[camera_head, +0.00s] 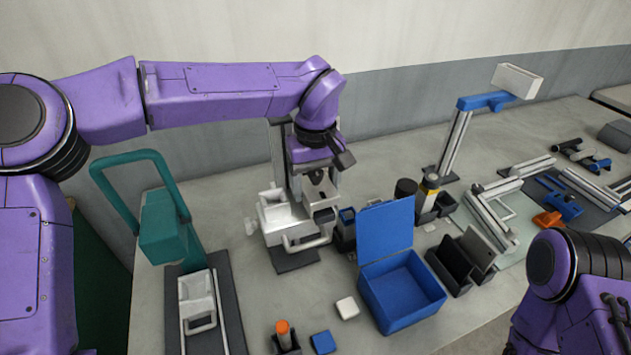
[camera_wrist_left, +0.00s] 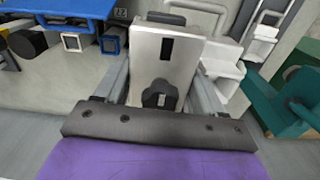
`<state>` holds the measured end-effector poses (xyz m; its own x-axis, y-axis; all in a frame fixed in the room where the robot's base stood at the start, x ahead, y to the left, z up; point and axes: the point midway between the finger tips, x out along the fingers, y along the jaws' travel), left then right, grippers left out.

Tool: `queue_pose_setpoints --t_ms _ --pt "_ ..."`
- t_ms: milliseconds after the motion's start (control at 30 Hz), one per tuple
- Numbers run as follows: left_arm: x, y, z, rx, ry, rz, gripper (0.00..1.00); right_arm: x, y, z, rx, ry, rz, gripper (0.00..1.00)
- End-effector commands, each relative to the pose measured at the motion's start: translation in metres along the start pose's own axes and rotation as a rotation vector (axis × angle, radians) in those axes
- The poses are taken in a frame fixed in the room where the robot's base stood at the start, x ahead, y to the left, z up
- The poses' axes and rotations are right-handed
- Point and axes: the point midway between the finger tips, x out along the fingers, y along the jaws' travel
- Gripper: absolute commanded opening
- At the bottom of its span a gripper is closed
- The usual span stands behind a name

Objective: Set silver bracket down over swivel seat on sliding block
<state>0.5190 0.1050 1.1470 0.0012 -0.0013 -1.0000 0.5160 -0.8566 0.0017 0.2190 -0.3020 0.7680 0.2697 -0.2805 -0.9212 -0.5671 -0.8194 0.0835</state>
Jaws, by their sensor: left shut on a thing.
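My left gripper (camera_head: 318,182) points down over a white and silver fixture (camera_head: 283,216) on a dark base plate. In the left wrist view, its fingers (camera_wrist_left: 160,95) are shut on the silver bracket (camera_wrist_left: 178,48), a flat silver plate with a dark slot. A black knob-like part shows in front of the plate. In the head view the bracket (camera_head: 321,204) is small below the gripper, close to the fixture. I cannot tell whether they touch. I cannot pick out the swivel seat or the sliding block with certainty; the gripper hides part of the fixture. My right gripper is out of view.
An open blue box (camera_head: 402,292) stands right of the fixture. A teal frame (camera_head: 163,228) and a second white handled piece (camera_head: 197,296) on a dark base are at left. A white block (camera_head: 347,307) and a blue block (camera_head: 323,342) lie in front. A tall blue-topped stand (camera_head: 455,140) is behind.

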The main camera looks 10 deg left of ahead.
Motion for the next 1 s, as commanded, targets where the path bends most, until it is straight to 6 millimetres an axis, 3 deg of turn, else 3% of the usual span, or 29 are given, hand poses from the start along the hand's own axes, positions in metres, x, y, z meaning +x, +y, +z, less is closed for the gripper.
queue_pose_setpoints --t_ms 967,1000 --pt "0.015 0.0 0.0 0.0 0.0 0.0 0.14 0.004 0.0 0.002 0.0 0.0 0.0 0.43" --pt "0.015 0.0 0.0 0.0 0.001 0.001 0.79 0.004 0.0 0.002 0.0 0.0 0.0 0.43"
